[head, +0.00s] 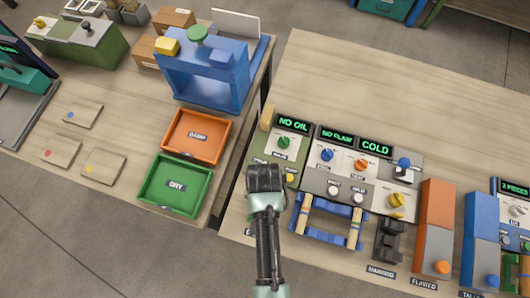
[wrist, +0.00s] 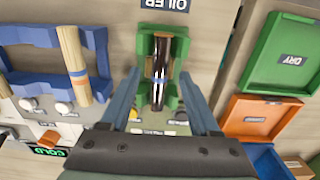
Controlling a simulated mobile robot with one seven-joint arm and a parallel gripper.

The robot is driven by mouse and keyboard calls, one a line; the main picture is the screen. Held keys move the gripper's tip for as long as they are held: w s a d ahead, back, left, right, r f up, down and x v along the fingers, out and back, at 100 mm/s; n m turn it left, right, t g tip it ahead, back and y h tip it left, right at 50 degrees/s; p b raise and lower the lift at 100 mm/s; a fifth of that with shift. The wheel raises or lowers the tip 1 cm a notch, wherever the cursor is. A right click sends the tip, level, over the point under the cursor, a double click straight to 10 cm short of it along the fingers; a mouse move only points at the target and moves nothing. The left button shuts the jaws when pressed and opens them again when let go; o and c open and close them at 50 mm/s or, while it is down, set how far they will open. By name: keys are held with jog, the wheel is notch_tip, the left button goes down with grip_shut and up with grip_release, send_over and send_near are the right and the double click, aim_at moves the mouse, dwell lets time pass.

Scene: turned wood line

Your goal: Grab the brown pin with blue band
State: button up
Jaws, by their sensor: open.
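A dark, glossy brown pin (wrist: 159,88) lies lengthwise in the green cradle (wrist: 178,45) of the oiler station in the wrist view. A narrow band crosses its middle; it looks bluish, but reflections make the colour hard to tell. My gripper (wrist: 159,74) is open and empty, with one finger on each side of the pin in the picture. I cannot tell the height gap between the fingertips and the pin. In the head view, my arm end (head: 265,180) covers the cradle and the pin.
A pale wooden pin with a bluish band (wrist: 75,60) rests on a blue rack (wrist: 30,35) beside the oiler. The green DRY tray (head: 150,198) and orange DAMP tray (head: 222,150) lie left, across a gap between tables. The oiler panel (head: 275,152) reads NO OIL.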

jog(key=shift+f, duration=0.4)
jog(key=shift+s, duration=0.1)
grip_shut()
